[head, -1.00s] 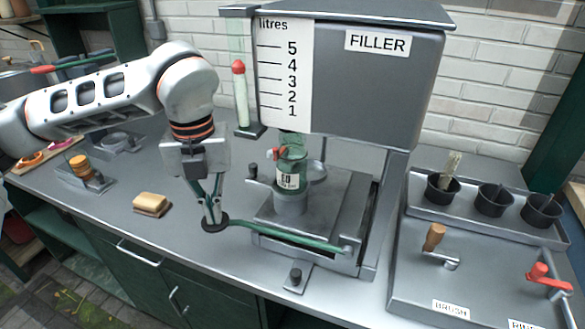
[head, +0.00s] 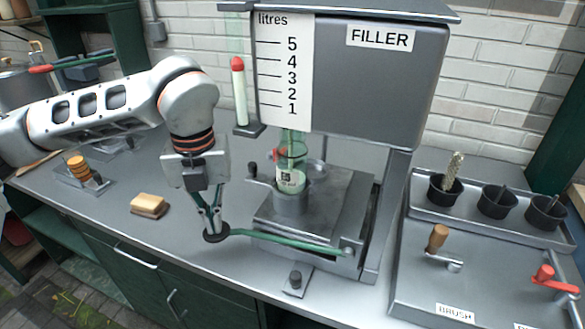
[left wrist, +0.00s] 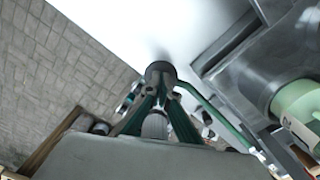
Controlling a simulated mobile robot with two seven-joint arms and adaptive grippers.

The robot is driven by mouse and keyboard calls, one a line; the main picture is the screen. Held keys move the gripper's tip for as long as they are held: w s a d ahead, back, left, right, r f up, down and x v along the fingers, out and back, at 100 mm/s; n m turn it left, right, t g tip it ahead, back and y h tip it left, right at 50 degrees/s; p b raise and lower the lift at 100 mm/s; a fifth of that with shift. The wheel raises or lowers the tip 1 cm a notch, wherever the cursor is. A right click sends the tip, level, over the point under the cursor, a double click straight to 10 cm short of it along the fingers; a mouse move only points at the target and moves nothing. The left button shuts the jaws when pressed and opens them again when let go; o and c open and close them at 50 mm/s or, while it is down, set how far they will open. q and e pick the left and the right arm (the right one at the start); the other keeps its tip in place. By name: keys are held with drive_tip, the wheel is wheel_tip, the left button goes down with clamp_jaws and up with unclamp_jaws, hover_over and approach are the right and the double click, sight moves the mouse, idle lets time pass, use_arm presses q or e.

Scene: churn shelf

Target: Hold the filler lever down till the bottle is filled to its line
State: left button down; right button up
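The filler (head: 380,85) stands at the back of the counter, with a litre scale and a red-topped indicator (head: 238,90) in a tube at its left. The green bottle (head: 290,178) stands upright in a grey holder under the spout; its fill line and liquid level are too small to tell. The green filler lever (head: 285,240) runs left from its pivot to a round black knob. My left gripper (head: 212,228) points down, fingers together, touching the knob from above. In the left wrist view the fingers converge at the knob (left wrist: 160,70), and the bottle (left wrist: 300,110) shows at right. My right gripper is not in view.
A sponge (head: 149,205) lies on the counter left of my gripper. A wooden-knobbed fixture (head: 80,168) is farther left. At right are several dark cups (head: 497,200), a wooden-handled crank (head: 437,238) and a red tap handle (head: 550,278).

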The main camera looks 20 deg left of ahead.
use_arm(q)
drive_tip(key=shift+f, duration=0.55)
drive_tip(key=shift+d, duration=0.1)
drive_tip(key=shift+f, duration=0.1)
drive_tip(key=shift+s+f, duration=0.1)
idle(0.3)
drive_tip(key=shift+s+f, duration=0.1)
idle(0.7)
idle(0.8)
idle(3.8)
